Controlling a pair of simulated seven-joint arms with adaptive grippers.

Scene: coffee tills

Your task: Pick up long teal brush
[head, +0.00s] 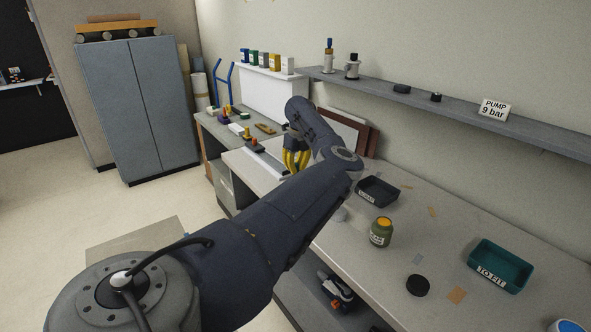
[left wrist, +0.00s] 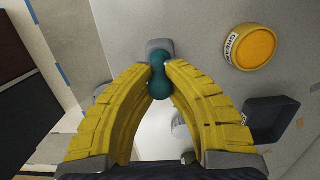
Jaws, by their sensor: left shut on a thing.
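My left gripper (head: 296,162) has yellow ridged fingers and is over the bench near its far left part in the head view. In the left wrist view, the fingertips (left wrist: 160,74) are shut on the long teal brush (left wrist: 158,88), seen nearly end-on as rounded teal lobes between the fingers. A grey blocky part (left wrist: 160,46) shows just beyond the tips; I cannot tell whether it belongs to the brush. The brush cannot be made out in the head view. My right gripper is not in view.
A jar with a yellow lid (head: 381,232), a dark tray (head: 377,192), a black disc (head: 417,286) and a teal "TO FIT" tray (head: 500,266) stand on the bench. A grey shelf (head: 450,104) runs along the wall above.

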